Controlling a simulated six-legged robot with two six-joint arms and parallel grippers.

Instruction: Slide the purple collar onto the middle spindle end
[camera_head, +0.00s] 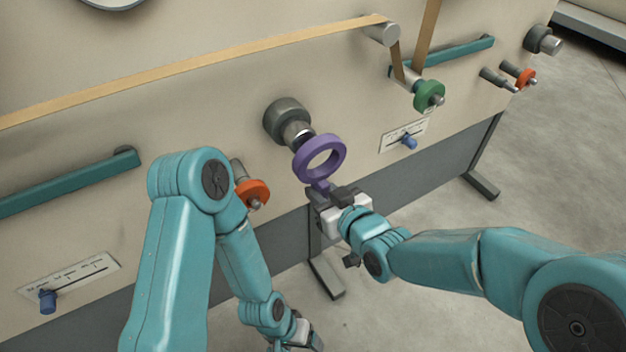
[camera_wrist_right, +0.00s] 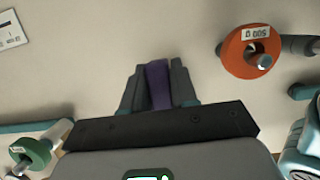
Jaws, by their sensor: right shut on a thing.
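The middle spindle (camera_head: 284,118) has a dark grey hub and a shiny metal end (camera_head: 298,132). The ring overlaps the lower right of this end in the head view. Its hole shows only panel, so it is not around the spindle.
An orange collar (camera_head: 252,194) is on a peg left of the ring, near my left arm. A green collar (camera_head: 429,95) is on a spindle at right, below a tan strip (camera_head: 220,62).

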